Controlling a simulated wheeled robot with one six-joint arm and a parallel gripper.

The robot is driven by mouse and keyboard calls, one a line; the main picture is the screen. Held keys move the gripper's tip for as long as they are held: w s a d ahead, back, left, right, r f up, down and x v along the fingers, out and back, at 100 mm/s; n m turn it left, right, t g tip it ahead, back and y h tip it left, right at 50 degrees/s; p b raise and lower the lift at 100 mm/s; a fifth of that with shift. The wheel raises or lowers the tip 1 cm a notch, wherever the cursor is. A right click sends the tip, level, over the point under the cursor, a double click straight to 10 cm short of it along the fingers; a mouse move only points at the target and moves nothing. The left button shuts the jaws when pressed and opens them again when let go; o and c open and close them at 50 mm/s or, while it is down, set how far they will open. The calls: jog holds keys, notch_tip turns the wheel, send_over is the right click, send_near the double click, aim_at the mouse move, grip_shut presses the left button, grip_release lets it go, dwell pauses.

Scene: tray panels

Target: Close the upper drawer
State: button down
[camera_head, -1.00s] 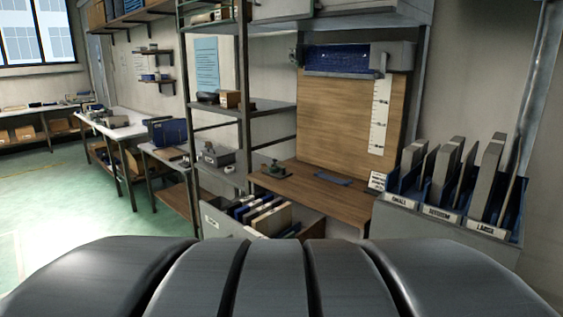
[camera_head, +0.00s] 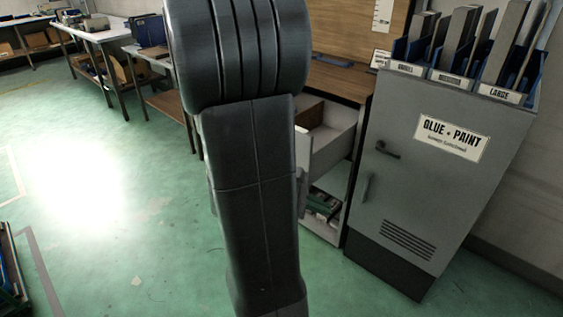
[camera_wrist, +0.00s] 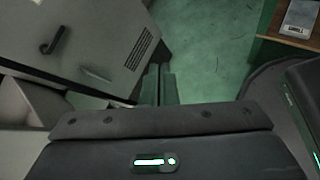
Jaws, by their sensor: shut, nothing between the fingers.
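The upper drawer (camera_head: 335,142) is pulled out of the wooden-topped bench in the head view. It is light grey, and my arm hides its left part. In the wrist view, pale panels at the lower left (camera_wrist: 38,92) look like part of the drawers, but I cannot tell which. My gripper (camera_wrist: 158,82) shows in the wrist view with its dark fingers together and empty. They point over the green floor, beside the grey cabinet. The arm hides the gripper in the head view.
A lower compartment (camera_head: 322,207) holding green items is open below the upper drawer. The grey glue and paint cabinet (camera_head: 425,185) stands close on the right. A wooden surface (camera_wrist: 290,48) is at the wrist view's upper right. Green floor (camera_head: 110,200) is free on the left.

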jog(key=w+a+f+n+t+h+b, duration=0.1)
jog(key=w+a+f+n+t+b, duration=0.3)
jog(key=w+a+n+t, duration=0.4)
jog(key=w+a+f+n+t+b, duration=0.4)
jog(key=w+a+n+b, duration=0.15)
jog(key=a, duration=0.35)
jog(key=b+x, duration=0.2)
jog(key=x, duration=1.1)
jog(key=shift+w+r, duration=0.25)
jog(key=shift+w, duration=0.05)
jog(key=shift+d, duration=0.1)
